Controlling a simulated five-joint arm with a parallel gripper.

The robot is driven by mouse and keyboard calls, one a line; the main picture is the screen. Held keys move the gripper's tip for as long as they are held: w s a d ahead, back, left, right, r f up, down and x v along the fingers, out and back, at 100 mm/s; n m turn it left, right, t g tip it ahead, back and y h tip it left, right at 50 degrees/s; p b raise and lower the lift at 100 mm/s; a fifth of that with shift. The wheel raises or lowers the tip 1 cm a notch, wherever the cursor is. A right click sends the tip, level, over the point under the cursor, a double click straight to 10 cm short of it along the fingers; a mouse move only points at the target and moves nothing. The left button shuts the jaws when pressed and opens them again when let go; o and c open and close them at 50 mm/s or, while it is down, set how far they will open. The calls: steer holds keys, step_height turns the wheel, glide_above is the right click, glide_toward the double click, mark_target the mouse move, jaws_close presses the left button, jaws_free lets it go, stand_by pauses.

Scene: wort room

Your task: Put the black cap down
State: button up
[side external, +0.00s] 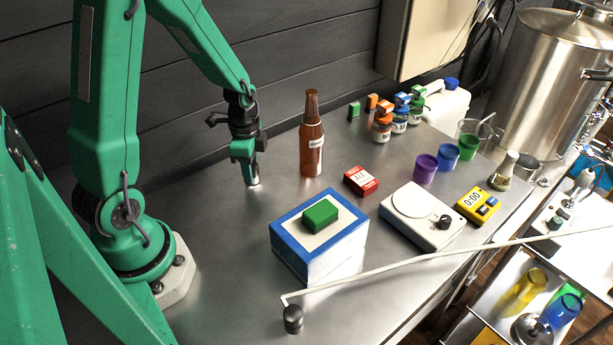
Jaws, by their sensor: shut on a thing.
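My gripper (250,181) points down low over the steel worktop (215,235), left of the brown bottle (311,148). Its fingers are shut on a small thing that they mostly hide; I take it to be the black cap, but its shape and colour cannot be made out. Whether the held thing touches the worktop cannot be told from this side. The bottle stands upright, apart from my gripper.
A blue-edged box (320,262) with a green block (320,215) stands in front. A red box (361,181), white scale (422,216) and yellow timer (478,206) lie to the right. A pale rod (430,263) crosses the front near a black cylinder (293,319). The worktop around my gripper is clear.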

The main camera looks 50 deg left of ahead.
steer(key=shift+f, duration=0.1)
steer(key=o, duration=1)
steer(key=shift+r, duration=6.15)
steer(key=shift+s+d+r+n+t, duration=0.95)
steer(key=shift+s+d+r+n, duration=0.5)
steer(key=shift+d+r, duration=0.4)
steer(key=shift+s+d+r+n+t, duration=0.9)
steer(key=shift+s+d+r+n, duration=0.35)
steer(key=shift+d+r+n, duration=0.45)
steer(key=shift+s+d+r+n+t, duration=0.95)
steer(key=shift+s+d+r+n, duration=0.45)
steer(key=shift+d+r, duration=0.55)
